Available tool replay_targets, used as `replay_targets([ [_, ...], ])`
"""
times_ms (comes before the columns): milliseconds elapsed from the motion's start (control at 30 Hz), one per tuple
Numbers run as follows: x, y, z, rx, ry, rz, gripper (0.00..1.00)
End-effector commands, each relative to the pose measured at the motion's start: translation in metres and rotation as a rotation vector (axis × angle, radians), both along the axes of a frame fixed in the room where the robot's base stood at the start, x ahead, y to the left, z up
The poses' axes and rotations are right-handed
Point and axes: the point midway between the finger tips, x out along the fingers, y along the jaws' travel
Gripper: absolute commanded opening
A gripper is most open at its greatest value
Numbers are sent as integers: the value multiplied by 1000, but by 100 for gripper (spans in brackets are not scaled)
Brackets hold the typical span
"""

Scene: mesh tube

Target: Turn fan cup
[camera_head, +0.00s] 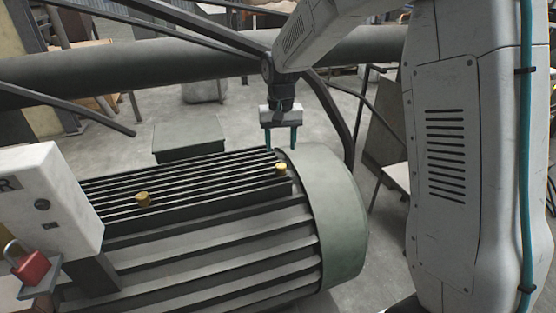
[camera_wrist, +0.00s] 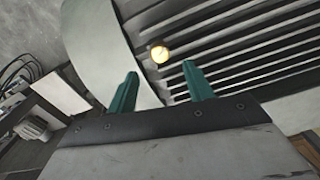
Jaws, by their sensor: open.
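A large green-grey finned motor fills the lower left of the head view, and its smooth rounded fan cup (camera_head: 338,215) forms the right end. In the wrist view the fan cup (camera_wrist: 105,40) is the pale curved band at upper left. My gripper (camera_head: 280,147) hangs pointing down at the motor's top, near where the fins meet the cup. Its two teal fingers are apart with nothing between them. In the wrist view the gripper (camera_wrist: 162,82) points toward a yellow cap (camera_wrist: 160,53) beyond the fingertips. That yellow cap (camera_head: 281,166) sits on the fins beside the cup.
A second yellow cap (camera_head: 143,199) sits further left on the fins. A white box (camera_head: 48,200) with a red padlock (camera_head: 31,266) stands at the left. A thick dark pipe (camera_head: 150,65) crosses behind. A board (camera_head: 385,145) leans at the right. Bare floor shows behind the motor.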

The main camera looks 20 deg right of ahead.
Motion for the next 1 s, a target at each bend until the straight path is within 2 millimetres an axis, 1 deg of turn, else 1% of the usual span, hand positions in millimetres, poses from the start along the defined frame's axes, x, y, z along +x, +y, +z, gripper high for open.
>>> replay_targets([
  [33, -1, -1, -2, 1, 1, 99, 52],
  [100, -1, -2, -3, 1, -1, 221, 52],
  [200, 0, -4, -3, 1, -5, 340, 52],
  [300, 0, -5, -4, 1, -5, 403, 52],
  [367, 0, -5, -6, 2, -4, 418, 52],
  [467, 0, -5, -18, 2, -3, 424, 52],
  [700, -1, -3, -56, 2, -2, 423, 52],
  [800, -1, -3, -69, 2, -2, 424, 52],
  [1000, 0, -2, -81, 2, -5, 424, 52],
])
